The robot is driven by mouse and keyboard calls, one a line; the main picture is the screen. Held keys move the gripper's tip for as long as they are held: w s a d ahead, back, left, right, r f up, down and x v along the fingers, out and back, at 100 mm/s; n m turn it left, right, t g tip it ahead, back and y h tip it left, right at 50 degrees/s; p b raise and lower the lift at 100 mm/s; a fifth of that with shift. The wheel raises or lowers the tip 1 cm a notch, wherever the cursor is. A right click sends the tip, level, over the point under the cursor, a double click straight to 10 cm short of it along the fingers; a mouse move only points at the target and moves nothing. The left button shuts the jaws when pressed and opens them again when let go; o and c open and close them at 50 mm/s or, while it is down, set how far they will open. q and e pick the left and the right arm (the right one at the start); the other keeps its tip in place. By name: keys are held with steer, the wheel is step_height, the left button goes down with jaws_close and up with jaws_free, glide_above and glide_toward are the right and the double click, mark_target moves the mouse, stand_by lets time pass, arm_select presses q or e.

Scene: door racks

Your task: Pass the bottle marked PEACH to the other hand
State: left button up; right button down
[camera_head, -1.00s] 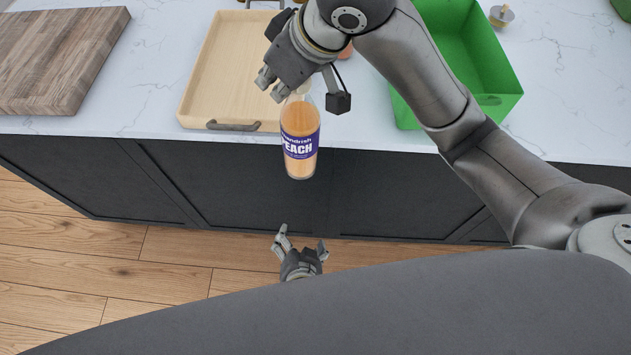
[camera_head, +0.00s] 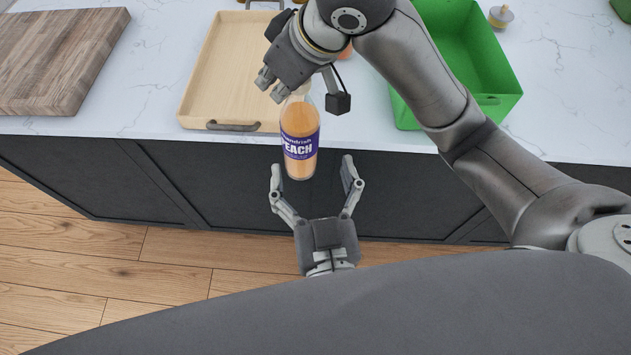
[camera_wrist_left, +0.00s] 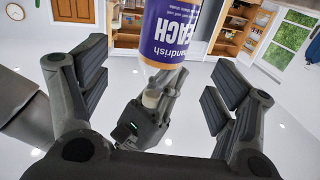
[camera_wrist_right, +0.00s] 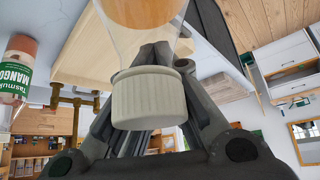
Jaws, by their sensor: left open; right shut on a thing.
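The PEACH bottle (camera_head: 299,150) is clear with orange contents and a purple label. It hangs in front of the counter edge. My right gripper (camera_head: 281,88) is shut on its capped neck from above; the cap (camera_wrist_right: 147,97) shows in the right wrist view. My left gripper (camera_head: 316,165) is open just below and around the bottle's lower end, its fingers on either side and apart from it. In the left wrist view the bottle's label (camera_wrist_left: 172,32) shows beyond and between the open fingers (camera_wrist_left: 152,90).
A wooden tray (camera_head: 205,80) with dark handles lies on the marble counter, with a wooden board (camera_head: 60,55) to its left and a green bin (camera_head: 490,75) to its right. A MANGO bottle (camera_wrist_right: 17,70) shows in the right wrist view. Dark cabinet fronts (camera_head: 420,200) stand behind my left gripper.

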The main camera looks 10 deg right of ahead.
mark_target(305, 124)
arm_select(q)
steer(key=w, duration=1)
steer(key=shift+w+d, duration=0.1)
steer(key=shift+d, duration=0.15)
steer(key=shift+d, duration=0.15)
steer(key=c, duration=1.6)
arm_select(e)
steer(key=shift+a, duration=0.1)
arm_select(q)
steer(key=shift+o, duration=0.2)
arm_select(e)
steer(key=c, duration=1.7)
jaws_free()
steer(key=shift+o, duration=1)
steer(key=shift+r, duration=0.1)
